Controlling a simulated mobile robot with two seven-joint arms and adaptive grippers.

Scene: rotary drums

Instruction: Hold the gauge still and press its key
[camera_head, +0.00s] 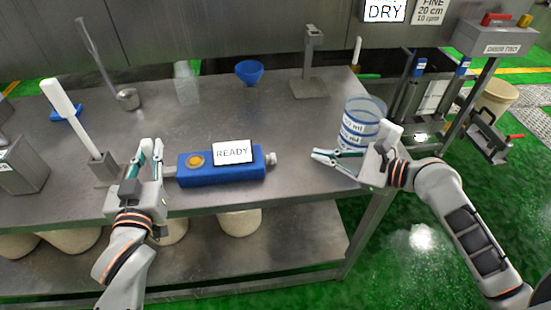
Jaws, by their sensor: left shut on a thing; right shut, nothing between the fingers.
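The gauge (220,175) is a blue box lying on the metal table, with a white screen reading READY (233,152) and a round orange key (195,160) on its top left. A grey stub sticks out at its right end. My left gripper (152,158) is at the gauge's left end, shut on it; the exact contact is partly hidden by the fingers. My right gripper (322,157) is shut and empty, to the right of the gauge and apart from it, with its fingertips pointing left.
A clear measuring beaker (361,122) stands right behind my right gripper. A white-handled tool (70,115) stands by my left gripper. A blue bowl (249,71), a clear cup (186,83) and a metal stand (310,85) are at the back. The table middle behind the gauge is clear.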

